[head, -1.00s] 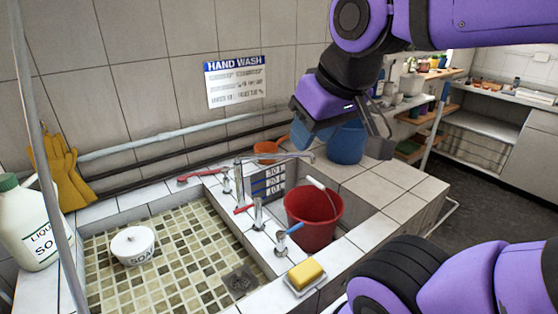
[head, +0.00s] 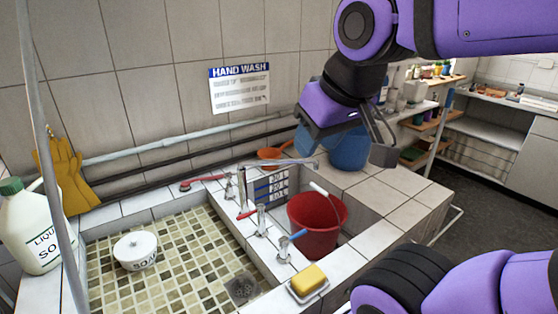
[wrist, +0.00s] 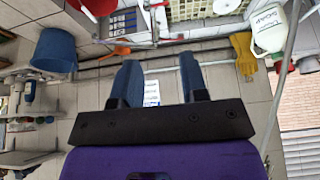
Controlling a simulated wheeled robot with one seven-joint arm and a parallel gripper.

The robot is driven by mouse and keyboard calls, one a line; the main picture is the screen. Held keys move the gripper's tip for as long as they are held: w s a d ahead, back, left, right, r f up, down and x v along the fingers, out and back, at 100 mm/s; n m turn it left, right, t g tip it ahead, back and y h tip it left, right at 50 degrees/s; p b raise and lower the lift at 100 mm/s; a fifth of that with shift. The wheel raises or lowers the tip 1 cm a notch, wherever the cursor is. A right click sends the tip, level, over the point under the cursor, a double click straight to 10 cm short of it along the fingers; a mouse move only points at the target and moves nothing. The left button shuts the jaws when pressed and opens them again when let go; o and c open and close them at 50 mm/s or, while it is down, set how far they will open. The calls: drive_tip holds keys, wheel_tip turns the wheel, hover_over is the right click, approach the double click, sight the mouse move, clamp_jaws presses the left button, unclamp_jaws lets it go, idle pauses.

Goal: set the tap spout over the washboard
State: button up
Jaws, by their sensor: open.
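The metal tap spout (head: 280,162) runs to the right from its post between the basins. Its end hangs over the right basin, near the red bucket. My gripper (head: 352,135) is open and empty, above and to the right of the spout's end, in front of the blue bucket. In the wrist view its two fingers (wrist: 158,68) are apart, with nothing between them; the tap (wrist: 150,18) shows beyond them near the top.
The red bucket (head: 317,226) sits in the right basin. Tap handles (head: 261,222) stand on the divider, with a yellow sponge (head: 310,278) in front. A soap bowl (head: 136,250) is in the tiled left basin.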

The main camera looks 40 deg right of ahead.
drive_tip(key=shift+o, duration=0.6)
drive_tip(key=n+g+h, duration=0.1)
drive_tip(key=n+g, duration=0.2)
drive_tip(key=n, duration=0.9)
hover_over(285, 160)
drive_tip(key=s, duration=0.2)
drive_tip(key=s+a+f+x, duration=0.1)
drive_tip(key=s+x, duration=0.2)
drive_tip(key=x, duration=1.8)
drive_tip(key=a+x, duration=0.1)
drive_tip(key=x, duration=0.3)
drive_tip(key=shift+w, duration=0.2)
clamp_jaws()
